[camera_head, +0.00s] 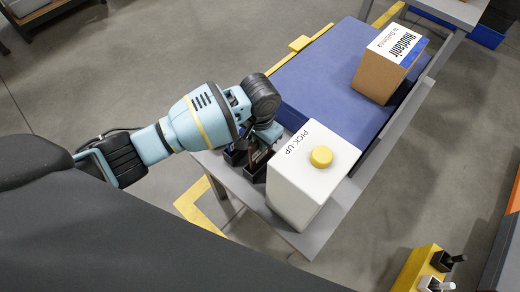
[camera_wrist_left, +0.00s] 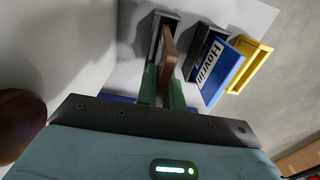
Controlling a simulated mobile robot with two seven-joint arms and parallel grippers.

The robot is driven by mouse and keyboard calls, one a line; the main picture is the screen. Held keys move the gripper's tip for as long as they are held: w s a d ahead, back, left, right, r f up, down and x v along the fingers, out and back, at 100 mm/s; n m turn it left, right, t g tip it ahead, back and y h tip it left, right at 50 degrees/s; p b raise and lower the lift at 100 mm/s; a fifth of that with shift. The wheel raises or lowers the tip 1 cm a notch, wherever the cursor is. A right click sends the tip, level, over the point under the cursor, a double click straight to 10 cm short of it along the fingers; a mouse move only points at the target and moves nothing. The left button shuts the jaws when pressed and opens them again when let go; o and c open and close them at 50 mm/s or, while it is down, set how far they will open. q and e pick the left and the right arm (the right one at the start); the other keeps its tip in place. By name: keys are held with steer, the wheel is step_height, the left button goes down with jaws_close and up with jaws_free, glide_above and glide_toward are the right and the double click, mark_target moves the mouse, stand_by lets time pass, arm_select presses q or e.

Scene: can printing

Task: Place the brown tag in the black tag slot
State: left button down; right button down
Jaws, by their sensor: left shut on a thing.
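My left gripper (camera_head: 260,146) is at the near left end of the table, beside the white PICK-UP box. In the left wrist view its two fingers (camera_wrist_left: 163,92) are shut on the brown tag (camera_wrist_left: 169,52), which sticks out ahead of them. A black tag slot (camera_wrist_left: 157,38) lies just beyond the brown tag, which overlaps its right side in this view. I cannot tell whether the tag touches it or is inside. A second black slot (camera_wrist_left: 205,48) stands to the right. My right gripper is not in view.
A blue tag with white lettering (camera_wrist_left: 222,74) stands between the second black slot and a yellow slot (camera_wrist_left: 262,58). The white PICK-UP box (camera_head: 306,178) with a yellow button is close on the right. A cardboard box (camera_head: 378,80) sits on the blue conveyor (camera_head: 318,72).

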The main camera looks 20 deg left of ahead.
arm_select(q)
step_height(320, 180, down, 4)
steer(key=shift+f+b, duration=0.25)
steer(key=shift+b, duration=0.45)
steer(key=shift+r, duration=0.1)
steer(key=c, duration=1.5)
jaws_free()
